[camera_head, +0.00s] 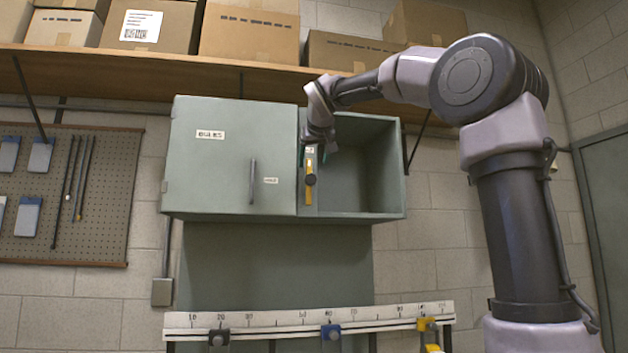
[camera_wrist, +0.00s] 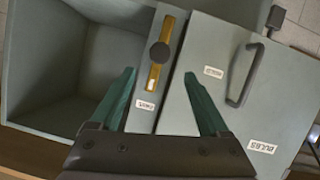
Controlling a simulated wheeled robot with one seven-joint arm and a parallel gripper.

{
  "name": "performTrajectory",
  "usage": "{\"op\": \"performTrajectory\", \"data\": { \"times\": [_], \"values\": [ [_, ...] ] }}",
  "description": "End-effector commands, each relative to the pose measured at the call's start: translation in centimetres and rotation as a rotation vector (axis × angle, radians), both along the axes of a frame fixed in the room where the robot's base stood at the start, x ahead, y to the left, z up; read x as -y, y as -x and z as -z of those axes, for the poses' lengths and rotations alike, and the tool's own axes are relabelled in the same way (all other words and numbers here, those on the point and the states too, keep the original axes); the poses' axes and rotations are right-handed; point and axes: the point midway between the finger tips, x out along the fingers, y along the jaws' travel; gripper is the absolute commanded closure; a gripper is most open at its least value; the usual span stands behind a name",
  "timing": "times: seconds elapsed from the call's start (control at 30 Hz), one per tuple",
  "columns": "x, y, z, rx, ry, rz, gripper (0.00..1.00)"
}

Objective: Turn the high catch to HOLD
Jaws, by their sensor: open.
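The high catch (camera_head: 309,190) is a yellow bar with a dark round knob on the narrow strip between the closed cabinet door and the open compartment. The bar stands about upright. In the wrist view the catch (camera_wrist: 165,38) has a pale mark at the end towards a small white label (camera_wrist: 145,105) on the strip. Another small label (camera_head: 271,181), too blurred to read surely, is on the door, level with the knob. My gripper (camera_head: 316,157) is at the catch's upper end. In the wrist view my gripper (camera_wrist: 159,75) is open, its green fingers either side of the bar, apart from the knob.
The cabinet door (camera_head: 215,165) is labelled BULBS and has a dark upright handle (camera_head: 252,181). The open compartment (camera_head: 370,170) looks empty. A shelf with boxes (camera_head: 250,35) runs above. A numbered rail (camera_head: 275,322) with blue, black and yellow clamps is below.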

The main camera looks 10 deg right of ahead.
Motion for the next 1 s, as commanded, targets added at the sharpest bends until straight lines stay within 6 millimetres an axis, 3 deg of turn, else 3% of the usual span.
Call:
{"op": "performTrajectory", "data": {
  "times": [0.6, 1.0],
  "values": [
    [0.8, -8.9, 3.7, -0.002, -0.001, 0.001, 0.21],
    [0.9, -9.6, 3.9, -0.001, -0.002, 0.001, 0.21]
  ]
}}
